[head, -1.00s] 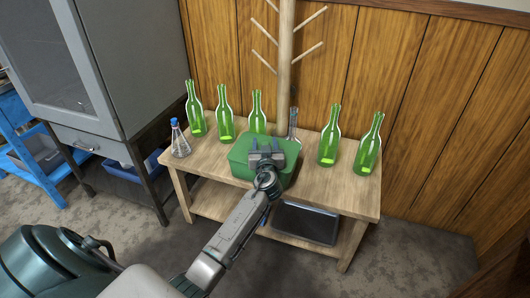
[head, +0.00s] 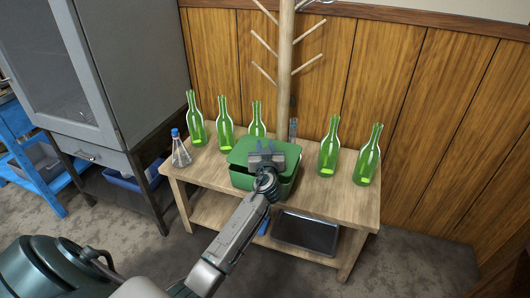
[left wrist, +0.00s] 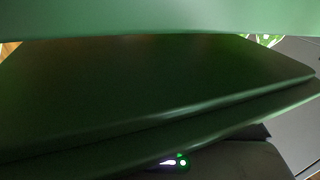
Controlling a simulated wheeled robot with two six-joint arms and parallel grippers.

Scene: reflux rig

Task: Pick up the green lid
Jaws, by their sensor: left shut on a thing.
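The green lid (head: 240,152) is held by my left gripper (head: 265,157) just above a green box (head: 240,180) on the wooden table. A dark gap shows between the lid and the box rim in the head view. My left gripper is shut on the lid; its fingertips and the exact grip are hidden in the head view. In the left wrist view, close green surfaces fill most of the picture, and I cannot tell clearly which belong to the lid or the box. My right gripper is not in view.
Several green bottles, among them one at the right (head: 368,158), stand on the wooden table (head: 335,200). A clear flask (head: 181,152) with a blue top stands at its left. A wooden rack (head: 286,60) rises behind. A grey cabinet (head: 85,70) is at the left.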

